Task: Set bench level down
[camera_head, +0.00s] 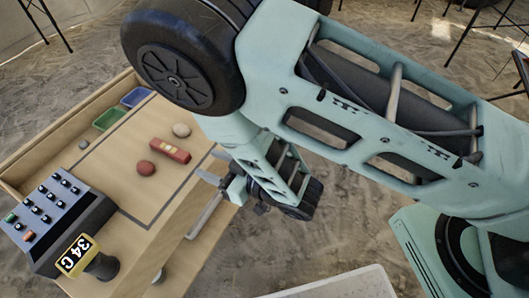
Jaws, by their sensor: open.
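The bench level looks to be the red bar (170,150) with a small pale window, lying on the wooden table inside a dark outlined area. My gripper (212,180) is open at the table's right side, to the lower right of the red bar and apart from it. Nothing shows between its fingers. My arm covers the table's far right corner.
A reddish round stone (145,168) and a beige one (181,130) lie close to the bar. Green (110,118) and blue (135,97) trays stand at the back.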

